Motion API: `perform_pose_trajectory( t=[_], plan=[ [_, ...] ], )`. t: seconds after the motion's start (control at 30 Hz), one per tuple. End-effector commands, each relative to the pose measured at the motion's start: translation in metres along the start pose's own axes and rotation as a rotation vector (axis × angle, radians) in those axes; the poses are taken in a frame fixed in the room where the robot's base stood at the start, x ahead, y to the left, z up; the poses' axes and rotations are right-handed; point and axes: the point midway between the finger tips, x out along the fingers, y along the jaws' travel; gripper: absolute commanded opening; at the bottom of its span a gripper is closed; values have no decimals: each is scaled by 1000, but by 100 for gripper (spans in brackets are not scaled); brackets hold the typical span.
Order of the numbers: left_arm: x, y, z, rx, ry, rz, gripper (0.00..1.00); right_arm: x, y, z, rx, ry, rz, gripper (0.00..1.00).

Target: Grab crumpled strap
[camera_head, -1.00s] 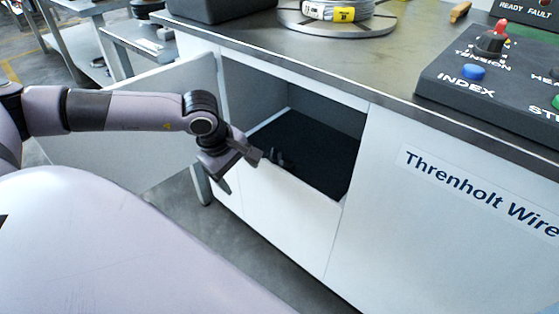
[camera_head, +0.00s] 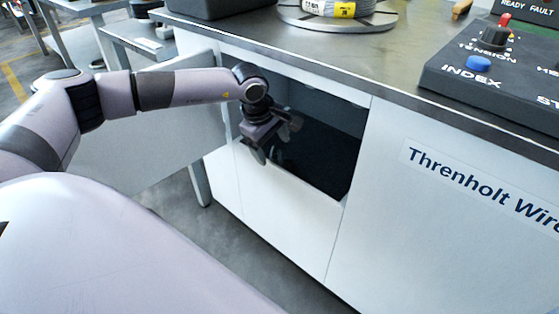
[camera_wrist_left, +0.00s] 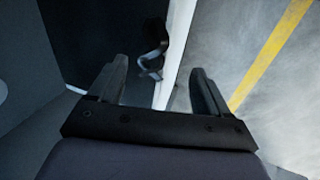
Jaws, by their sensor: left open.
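The crumpled strap (camera_wrist_left: 151,62) is a small, dark, shiny looped piece in the left wrist view. It lies by the white front edge of the cabinet's dark compartment and appears beyond and between my fingertips. My left gripper (camera_head: 277,142) is at the compartment opening, tilted downward. Its two fingers also show spread in the left wrist view (camera_wrist_left: 158,72), with nothing clearly held between them. In the head view the gripper covers most of the place where the strap lies. My right gripper is not in view.
The white cabinet (camera_head: 285,225) has an open compartment (camera_head: 325,150) with a dark floor. Its open door (camera_head: 150,150) stands on the left. The worktop edge (camera_head: 330,75) runs above, with a wire coil (camera_head: 325,8) and a control box (camera_head: 495,75) on top.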

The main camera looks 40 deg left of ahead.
Motion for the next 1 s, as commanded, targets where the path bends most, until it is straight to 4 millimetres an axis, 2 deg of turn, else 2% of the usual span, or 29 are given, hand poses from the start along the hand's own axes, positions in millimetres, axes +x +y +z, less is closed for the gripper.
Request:
perform_pose_trajectory(
  t=[0.07, 0.2, 0.33, 0.67, 0.8, 0.87, 1.0],
  plan=[
    [2, 6, 1, 1, 0, 1, 78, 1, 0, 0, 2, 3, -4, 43],
    [30, 4, 1, 0, 1, -2, 78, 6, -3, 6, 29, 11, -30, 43],
    [46, 5, 1, 0, 0, 0, 78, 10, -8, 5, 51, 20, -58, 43],
    [52, 5, 0, 0, 0, 0, 78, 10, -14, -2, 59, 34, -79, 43],
    [51, 5, 0, 0, 0, 0, 32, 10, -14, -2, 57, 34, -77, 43],
    [51, 5, 0, 0, 0, 0, 16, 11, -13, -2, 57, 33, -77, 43],
    [51, 5, 0, 0, 0, 0, 16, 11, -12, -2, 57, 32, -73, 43]
  ],
)
